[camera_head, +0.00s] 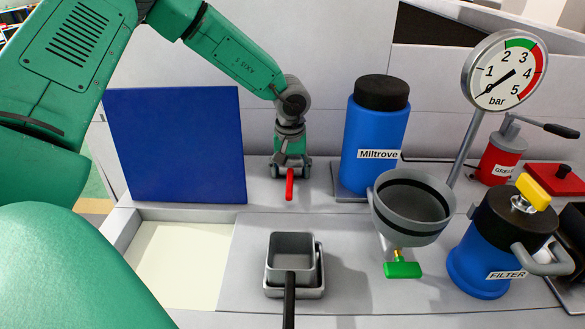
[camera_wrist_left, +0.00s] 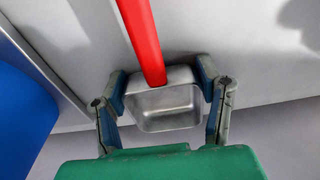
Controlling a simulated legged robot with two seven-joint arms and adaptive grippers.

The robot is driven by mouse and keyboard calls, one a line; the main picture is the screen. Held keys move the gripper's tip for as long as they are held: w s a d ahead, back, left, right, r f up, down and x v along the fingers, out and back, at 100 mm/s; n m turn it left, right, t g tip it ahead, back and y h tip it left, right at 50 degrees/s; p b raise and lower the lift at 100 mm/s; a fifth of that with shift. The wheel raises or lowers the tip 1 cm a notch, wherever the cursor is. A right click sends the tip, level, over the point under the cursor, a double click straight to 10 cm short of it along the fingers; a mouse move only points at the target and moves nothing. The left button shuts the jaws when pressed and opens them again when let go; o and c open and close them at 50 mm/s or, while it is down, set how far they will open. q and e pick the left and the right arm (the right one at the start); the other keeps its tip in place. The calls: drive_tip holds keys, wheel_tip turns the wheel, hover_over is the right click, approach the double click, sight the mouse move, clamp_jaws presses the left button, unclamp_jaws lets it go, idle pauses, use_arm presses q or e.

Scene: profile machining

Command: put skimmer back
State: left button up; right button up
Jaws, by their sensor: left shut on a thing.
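The skimmer shows in the left wrist view as a square metal pan (camera_wrist_left: 167,107) with a long red handle. In the head view its red handle (camera_head: 290,185) points toward the viewer, and its pan is mostly hidden by my gripper. My left gripper (camera_head: 290,172) is at the back of the bench, left of the blue Miltrove canister. In the left wrist view my left gripper (camera_wrist_left: 162,85) has a finger on each side of the pan and is shut on the skimmer. My right gripper is out of view.
A square grey container with a black handle (camera_head: 289,279) stands at the front. The Miltrove canister (camera_head: 375,135), a grey funnel bowl (camera_head: 385,225), a gauge (camera_head: 502,70) and a blue filter (camera_head: 478,262) stand to the right. A blue panel (camera_head: 175,145) stands left.

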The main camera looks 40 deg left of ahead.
sight(291, 169)
use_arm(q)
drive_tip(key=shift+s+a+f, duration=0.1)
drive_tip(key=shift+f, duration=0.1)
drive_tip(key=o, duration=1.4)
drive_tip(key=shift+o, duration=1.3)
drive_tip(key=shift+d+f, duration=0.15)
drive_tip(key=shift+d, duration=0.1)
drive_tip(key=shift+a, duration=0.1)
drive_tip(key=shift+r+b, duration=0.3)
drive_tip(key=shift+r, duration=0.25)
wheel_tip(291, 169, up, 12)
drive_tip(key=p, duration=0.3)
drive_tip(key=shift+s+d+r, duration=0.15)
drive_tip(key=shift+s+d, duration=0.2)
drive_tip(key=shift+d, duration=0.05)
